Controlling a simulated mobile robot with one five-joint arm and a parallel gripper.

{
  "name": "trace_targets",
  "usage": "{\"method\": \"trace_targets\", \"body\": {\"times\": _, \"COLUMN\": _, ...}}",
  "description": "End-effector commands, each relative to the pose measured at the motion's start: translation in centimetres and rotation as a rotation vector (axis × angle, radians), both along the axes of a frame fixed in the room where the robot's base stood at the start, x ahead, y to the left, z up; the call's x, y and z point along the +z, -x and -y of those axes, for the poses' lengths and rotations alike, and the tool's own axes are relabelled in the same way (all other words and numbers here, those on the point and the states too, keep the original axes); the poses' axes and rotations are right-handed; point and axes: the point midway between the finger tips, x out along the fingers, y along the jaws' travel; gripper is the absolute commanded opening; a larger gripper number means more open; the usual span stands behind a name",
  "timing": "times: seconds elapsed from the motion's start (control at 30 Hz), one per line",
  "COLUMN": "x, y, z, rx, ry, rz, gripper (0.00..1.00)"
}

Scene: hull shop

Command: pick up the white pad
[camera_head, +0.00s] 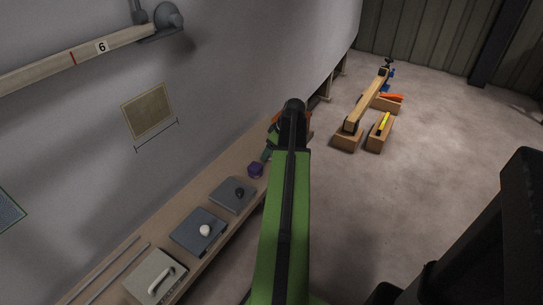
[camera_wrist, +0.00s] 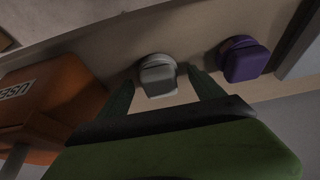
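The white pad (camera_wrist: 157,76) is a small pale grey-white block with a rounded back part, on the wooden shelf (camera_wrist: 190,35) in the wrist view. My gripper (camera_wrist: 161,84) is open, with one dark green finger on each side of the pad in the picture. I see no clear contact between the fingers and the pad. In the head view my green arm reaches along the shelf, and the white pad cannot be made out there.
A purple pad (camera_wrist: 244,61) stands to the right of the white one; it also shows in the head view (camera_head: 255,170). An orange bin (camera_wrist: 48,103) with lettering is close on the left. Grey plates with a dark knob (camera_head: 239,192) and a white knob (camera_head: 205,230) lie along the shelf.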

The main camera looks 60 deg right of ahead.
Motion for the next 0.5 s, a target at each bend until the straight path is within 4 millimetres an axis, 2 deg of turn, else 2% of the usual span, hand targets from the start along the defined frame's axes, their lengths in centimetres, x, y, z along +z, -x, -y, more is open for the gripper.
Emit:
{"method": "trace_targets", "body": {"times": 0.07, "x": 0.05, "y": 0.01, "z": 0.0, "rx": 0.0, "ry": 0.0, "rz": 0.0, "gripper": 0.67}}
{"method": "trace_targets", "body": {"times": 0.5, "x": 0.05, "y": 0.02, "z": 0.0, "rx": 0.0, "ry": 0.0, "rz": 0.0, "gripper": 0.11}}
